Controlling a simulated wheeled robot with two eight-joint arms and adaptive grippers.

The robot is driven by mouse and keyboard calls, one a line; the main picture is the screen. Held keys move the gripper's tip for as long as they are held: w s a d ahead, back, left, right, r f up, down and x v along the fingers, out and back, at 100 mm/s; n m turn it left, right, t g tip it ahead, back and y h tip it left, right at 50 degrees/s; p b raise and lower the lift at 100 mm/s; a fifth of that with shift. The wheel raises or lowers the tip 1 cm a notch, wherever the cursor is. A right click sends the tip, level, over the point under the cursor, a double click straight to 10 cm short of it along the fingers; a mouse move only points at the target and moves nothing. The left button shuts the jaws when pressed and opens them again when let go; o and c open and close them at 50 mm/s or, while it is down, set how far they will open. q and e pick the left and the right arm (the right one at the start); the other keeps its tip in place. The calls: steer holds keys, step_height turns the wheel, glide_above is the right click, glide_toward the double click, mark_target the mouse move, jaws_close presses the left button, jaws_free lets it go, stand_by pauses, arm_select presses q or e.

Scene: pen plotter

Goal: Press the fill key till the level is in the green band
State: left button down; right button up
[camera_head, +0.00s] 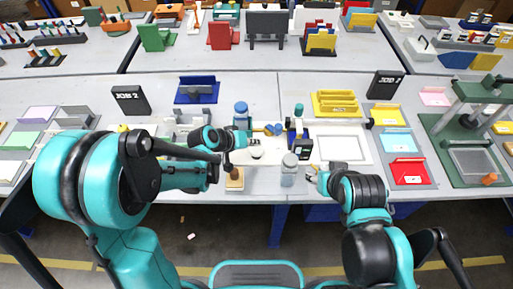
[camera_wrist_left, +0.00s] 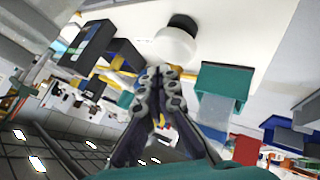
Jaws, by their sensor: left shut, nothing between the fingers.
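My left gripper (camera_head: 243,140) is over the middle of the near bench, beside a small white round piece (camera_head: 256,152). In the left wrist view its fingers (camera_wrist_left: 163,74) are shut together and empty. A white dome with a dark top (camera_wrist_left: 177,42) is just beyond the fingertips there; I cannot tell whether they touch. No fill key, level or green band can be made out with certainty. My right gripper (camera_head: 317,179) is low beside a grey-blue bottle (camera_head: 289,174) at the bench's front edge. Its fingers are too small to judge.
A blue-capped jar (camera_head: 241,113) stands behind my left gripper. A dark block-like device (camera_head: 298,146) stands right of it. A wooden block with a dark knob (camera_head: 235,181) is near the front edge. A yellow tray (camera_head: 336,103) and red holder (camera_head: 410,171) are to the right.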

mark_target(255, 150)
arm_select(q)
steer(key=shift+r+p, duration=1.7)
steer(key=shift+r, duration=0.7)
steer(key=shift+f, duration=0.1)
arm_select(e)
step_height(255, 150, up, 4)
steer(key=shift+f, duration=0.2)
arm_select(q)
steer(key=s+a+r+y, duration=0.3)
steer(key=s+a+r, duration=0.1)
steer(key=s+a, duration=0.4)
steer(key=s+a+r+t+y, duration=0.1)
steer(key=s+a+r+y, duration=0.2)
steer(key=s+a, duration=0.6)
step_height(255, 150, up, 2)
steer(key=shift+s+r+n+y, duration=0.1)
steer(key=shift+s+n+y, duration=0.25)
steer(key=shift+s, duration=0.45)
arm_select(e)
jaws_close()
